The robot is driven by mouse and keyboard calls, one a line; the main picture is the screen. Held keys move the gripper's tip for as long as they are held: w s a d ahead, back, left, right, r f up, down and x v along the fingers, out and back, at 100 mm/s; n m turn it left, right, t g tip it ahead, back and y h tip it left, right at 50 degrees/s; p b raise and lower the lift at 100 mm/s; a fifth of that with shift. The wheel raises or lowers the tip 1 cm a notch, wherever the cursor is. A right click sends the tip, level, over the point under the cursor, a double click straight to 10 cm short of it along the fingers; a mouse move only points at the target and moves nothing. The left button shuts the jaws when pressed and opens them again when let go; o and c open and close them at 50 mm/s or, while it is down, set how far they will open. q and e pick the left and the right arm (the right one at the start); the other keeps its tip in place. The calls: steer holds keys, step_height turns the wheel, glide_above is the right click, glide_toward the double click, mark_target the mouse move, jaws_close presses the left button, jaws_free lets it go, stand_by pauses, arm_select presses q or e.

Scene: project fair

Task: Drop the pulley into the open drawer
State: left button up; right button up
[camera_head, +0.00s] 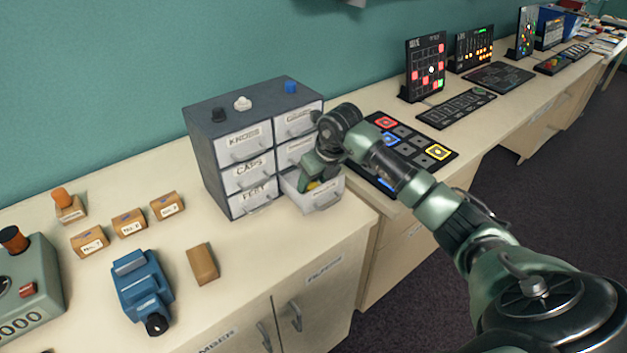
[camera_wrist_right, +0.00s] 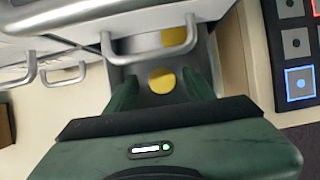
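The open drawer (camera_head: 327,199) is the bottom right one of a grey cabinet (camera_head: 205,140). My right gripper (camera_head: 308,184) points down into it. In the right wrist view its two fingers stand apart, with a yellow disc (camera_wrist_right: 162,80) visible between them and a gap on both sides. The disc looks like the pulley and seems to lie in the drawer, free of the fingers. A second yellow patch (camera_wrist_right: 175,38) shows further in, partly behind a drawer handle (camera_wrist_right: 150,55); I cannot tell what it is. My left gripper is not in view.
Closed drawers surround the open one. A blue device (camera_head: 142,285), a brown block (camera_head: 203,264) and small labelled boxes (camera_head: 129,224) stand left on the counter. A black panel with coloured squares (camera_head: 410,140) lies right of the cabinet. Counter in front of the cabinet is clear.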

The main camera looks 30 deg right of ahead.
steer(key=shift+d, duration=0.1)
steer(key=shift+r+p, duration=0.85)
steer(key=shift+r, duration=0.05)
steer(key=shift+s+r+b, duration=0.3)
steer(key=shift+r+b, duration=0.2)
steer(key=shift+b, duration=0.25)
steer(key=b+v, duration=0.2)
steer(key=v, duration=0.7)
steer(key=shift+r, duration=0.25)
steer(key=shift+s+r, duration=0.25)
steer(key=shift+r, duration=0.1)
